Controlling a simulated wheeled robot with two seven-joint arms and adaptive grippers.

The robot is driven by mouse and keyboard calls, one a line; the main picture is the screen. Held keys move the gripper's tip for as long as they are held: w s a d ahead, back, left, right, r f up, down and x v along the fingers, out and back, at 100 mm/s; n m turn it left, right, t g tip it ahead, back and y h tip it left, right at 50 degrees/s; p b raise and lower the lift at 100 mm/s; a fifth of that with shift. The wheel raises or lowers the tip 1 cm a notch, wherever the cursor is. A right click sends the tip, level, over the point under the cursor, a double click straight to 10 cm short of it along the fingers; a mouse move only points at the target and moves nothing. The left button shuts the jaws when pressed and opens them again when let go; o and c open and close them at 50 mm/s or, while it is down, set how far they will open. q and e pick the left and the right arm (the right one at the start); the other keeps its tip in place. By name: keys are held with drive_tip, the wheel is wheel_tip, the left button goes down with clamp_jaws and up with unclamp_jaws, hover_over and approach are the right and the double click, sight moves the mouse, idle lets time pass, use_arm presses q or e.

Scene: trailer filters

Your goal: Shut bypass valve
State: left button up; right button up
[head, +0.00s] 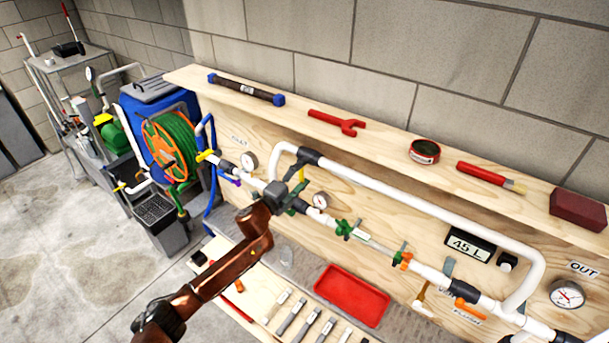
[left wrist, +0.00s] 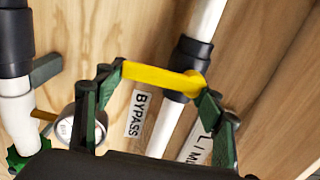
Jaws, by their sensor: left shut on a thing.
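The bypass valve's yellow lever (left wrist: 155,76) lies crosswise to its pipe in the left wrist view, beside a black fitting (left wrist: 190,58) and above a BYPASS label (left wrist: 139,113). In the head view a bit of the yellow lever (head: 300,174) shows just past my gripper. My left gripper (left wrist: 158,78) has its two green-black fingers at the lever's two ends, shut on it. In the head view my left gripper (head: 288,198) is at the pipework and hides part of the valve. My right gripper is in neither view.
A white pipe loop (head: 420,205) runs along the plywood panel, with gauges such as one (head: 321,200) near my gripper. A green-handled valve (head: 345,229) is to the right. A red tray (head: 352,296) lies below.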

use_arm(q)
drive_tip(key=shift+f, duration=0.1)
idle(0.4)
drive_tip(key=o, duration=1.7)
drive_tip(key=shift+s+a, duration=0.15)
drive_tip(key=shift+s, duration=0.05)
drive_tip(key=v, duration=1.1)
drive_tip(key=shift+s+a, duration=0.15)
drive_tip(key=shift+s, duration=0.15)
